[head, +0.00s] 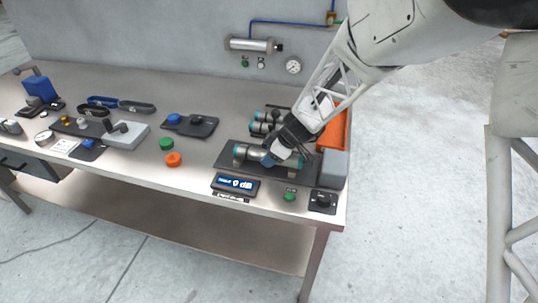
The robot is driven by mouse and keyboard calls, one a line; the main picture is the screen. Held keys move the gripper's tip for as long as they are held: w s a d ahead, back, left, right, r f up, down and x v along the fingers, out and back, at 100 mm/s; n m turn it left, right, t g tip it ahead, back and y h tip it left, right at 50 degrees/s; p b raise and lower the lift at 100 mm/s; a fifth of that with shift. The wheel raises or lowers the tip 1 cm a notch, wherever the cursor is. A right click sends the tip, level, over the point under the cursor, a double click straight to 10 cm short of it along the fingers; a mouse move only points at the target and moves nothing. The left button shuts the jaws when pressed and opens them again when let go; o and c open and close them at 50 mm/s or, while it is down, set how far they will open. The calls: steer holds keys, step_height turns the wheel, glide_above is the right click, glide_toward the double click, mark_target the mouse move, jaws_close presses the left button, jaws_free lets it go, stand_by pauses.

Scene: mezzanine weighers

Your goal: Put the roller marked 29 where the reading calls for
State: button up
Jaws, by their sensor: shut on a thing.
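My gripper (276,154) reaches down from the upper right and is shut on a grey roller with teal ends (253,153). The roller lies level at or just above the front of a dark plate (228,159); I cannot tell if it touches. Its marking is not readable, so I cannot confirm a 29. Another teal-ended roller (260,127) shows behind it, partly hidden by my gripper. A small dark display (236,185) stands in front of the plate with lit white and blue characters, turned from me and not clearly readable.
An orange bin (338,133) and a grey block (333,169) stand right of the plate. Green (166,143) and orange (173,159) round knobs sit to its left. A green button (290,196) and black switch (322,201) lie near the front edge. Several tools crowd the left.

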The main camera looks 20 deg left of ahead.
steer(key=shift+w+a+f, duration=0.35)
steer(key=shift+w+f, duration=0.2)
steer(key=shift+w, duration=0.1)
steer(key=shift+f, duration=0.15)
steer(key=o, duration=1.2)
steer(key=v, duration=0.7)
steer(key=shift+d+r, duration=0.2)
steer(key=shift+r, duration=0.1)
